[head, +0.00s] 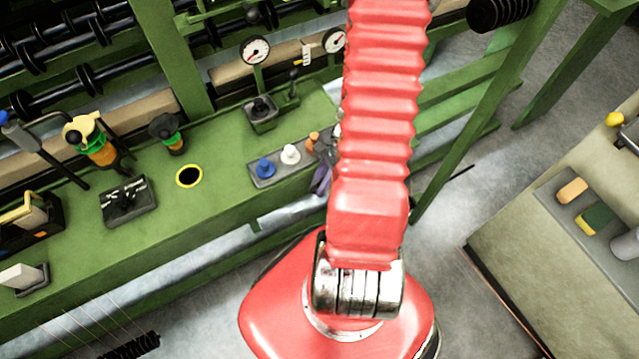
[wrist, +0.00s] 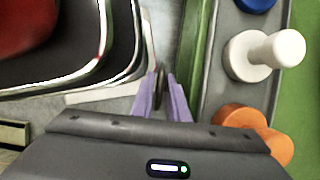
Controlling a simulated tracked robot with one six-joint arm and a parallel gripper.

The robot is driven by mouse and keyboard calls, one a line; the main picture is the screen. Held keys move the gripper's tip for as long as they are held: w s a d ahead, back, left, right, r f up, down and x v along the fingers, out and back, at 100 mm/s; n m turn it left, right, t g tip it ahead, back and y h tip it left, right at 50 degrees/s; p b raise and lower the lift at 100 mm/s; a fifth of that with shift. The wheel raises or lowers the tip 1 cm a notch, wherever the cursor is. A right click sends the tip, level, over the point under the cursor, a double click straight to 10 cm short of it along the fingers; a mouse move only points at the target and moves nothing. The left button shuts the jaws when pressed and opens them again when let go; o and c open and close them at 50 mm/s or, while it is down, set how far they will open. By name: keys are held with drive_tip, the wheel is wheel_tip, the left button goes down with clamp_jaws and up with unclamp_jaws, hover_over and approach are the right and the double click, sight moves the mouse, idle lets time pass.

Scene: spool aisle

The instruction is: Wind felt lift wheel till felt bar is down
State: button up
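My gripper (wrist: 160,85) has two purple fingers, a small gap apart. A thin dark shape sits at the gap in the wrist view; I cannot tell whether it is held or lies behind. In the head view the fingers (head: 320,182) hang at the bench's front edge, just beside the peg tray and partly hidden by my arm. I cannot pick out the felt lift wheel with certainty. A black knob on a small box (head: 260,110) stands on the green bench, below a dial gauge (head: 255,50). A tan bar (head: 250,72) runs behind; it may be the felt bar.
A grey tray (head: 262,182) holds blue, white (head: 290,154) and orange pegs. A switch box (head: 128,200), yellow-ringed hole (head: 189,176) and orange-green bottle (head: 97,148) are left on the green bench (head: 205,225). A beige table (head: 530,265) stands right, with open floor between.

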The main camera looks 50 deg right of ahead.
drive_tip(key=shift+c, duration=0.6)
clamp_jaws()
drive_tip(key=shift+a+g+h, duration=0.1)
drive_tip(key=shift+g+h, duration=0.3)
drive_tip(key=shift+h, duration=0.9)
drive_tip(key=shift+w, duration=0.1)
drive_tip(key=shift+o, duration=0.6)
unclamp_jaws()
